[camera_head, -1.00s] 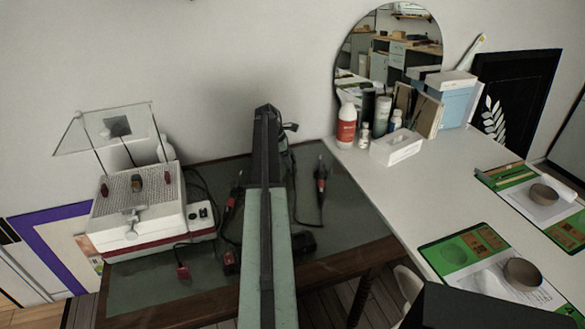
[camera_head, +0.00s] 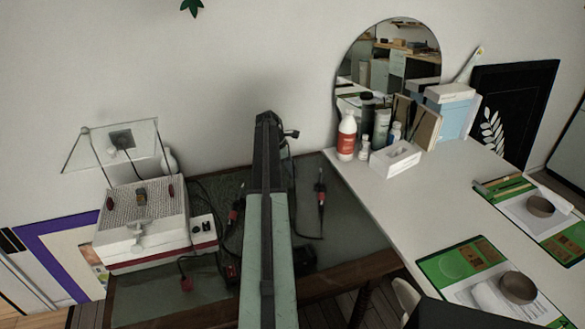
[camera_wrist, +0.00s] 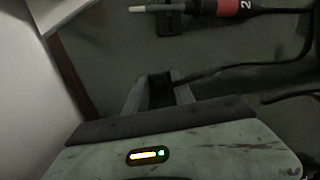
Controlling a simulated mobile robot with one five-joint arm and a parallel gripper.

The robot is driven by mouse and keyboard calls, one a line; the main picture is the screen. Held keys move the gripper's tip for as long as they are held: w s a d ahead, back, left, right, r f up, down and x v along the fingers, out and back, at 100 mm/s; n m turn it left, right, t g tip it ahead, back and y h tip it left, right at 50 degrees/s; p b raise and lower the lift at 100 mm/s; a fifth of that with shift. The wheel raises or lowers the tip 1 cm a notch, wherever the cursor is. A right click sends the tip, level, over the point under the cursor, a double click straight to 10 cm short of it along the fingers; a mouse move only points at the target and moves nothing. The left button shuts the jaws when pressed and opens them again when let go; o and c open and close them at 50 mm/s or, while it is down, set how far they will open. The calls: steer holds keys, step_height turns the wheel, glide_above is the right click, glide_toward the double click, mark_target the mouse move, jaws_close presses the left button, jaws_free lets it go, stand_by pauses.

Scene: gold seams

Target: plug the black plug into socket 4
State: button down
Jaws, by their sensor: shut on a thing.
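My gripper (camera_wrist: 158,80) is shut on a small dark thing, the black plug (camera_wrist: 160,92), seen between its fingers in the wrist view. A black cord (camera_wrist: 235,68) runs off to the right from beside it. In the head view, my arm reaches forward over the green-topped bench, and its far end hides the jaws and the plug. I cannot make out a numbered socket 4 in either view. A grey socket plate (camera_head: 122,139) shows on the wall behind a clear tilted panel, with a cord at it; no number is readable.
A white machine (camera_head: 150,225) stands on the bench (camera_head: 330,245) to the left. Red-and-black handled tools (camera_head: 320,190) and cords lie near my arm; one handle (camera_wrist: 232,7) is marked 2. A white table (camera_head: 420,200) with bottles and boxes is at the right.

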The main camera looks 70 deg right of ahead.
steer(key=s+a, duration=0.2)
steer(key=a, duration=0.2)
steer(key=s+a, duration=0.2)
steer(key=a, duration=0.3)
steer(key=s+a+r+p, duration=0.1)
steer(key=s+a, duration=0.1)
steer(key=a, duration=0.2)
steer(key=shift+a+r, duration=0.1)
steer(key=shift+a, duration=0.1)
step_height(320, 180, up, 22)
steer(key=p, duration=2.2)
steer(key=shift+s, duration=0.1)
